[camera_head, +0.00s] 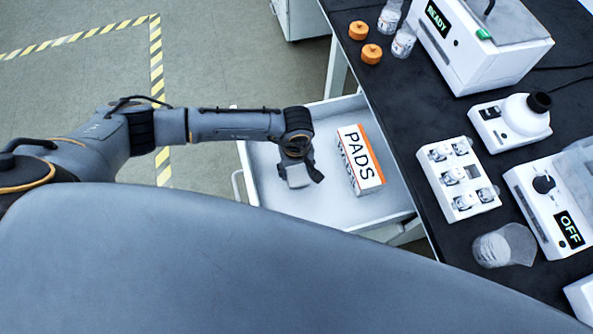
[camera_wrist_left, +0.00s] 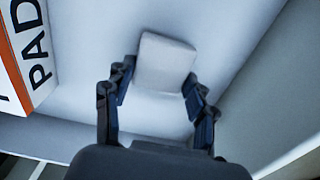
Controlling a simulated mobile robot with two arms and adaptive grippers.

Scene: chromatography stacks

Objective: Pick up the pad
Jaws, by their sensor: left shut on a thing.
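The white square pad (camera_wrist_left: 165,63) is between the fingertips of my left gripper (camera_wrist_left: 158,88) in the left wrist view. My left gripper (camera_head: 300,181) is shut on it, over the open white drawer (camera_head: 262,158). In the head view the pad shows as a pale patch (camera_head: 298,174) at the gripper's lower end. I cannot tell how far it is above the drawer floor. The orange and white box marked PADS (camera_head: 362,160) stands in the drawer to the right of the gripper, and its edge also shows in the left wrist view (camera_wrist_left: 22,50). My right gripper is not in view.
The black bench (camera_head: 405,110) is to the right of the drawer. It carries a white tray with several vials (camera_head: 459,177), a device reading READY (camera_head: 480,45), a device reading OFF (camera_head: 560,205) and orange caps (camera_head: 372,54). Open floor (camera_head: 60,95) lies to the left.

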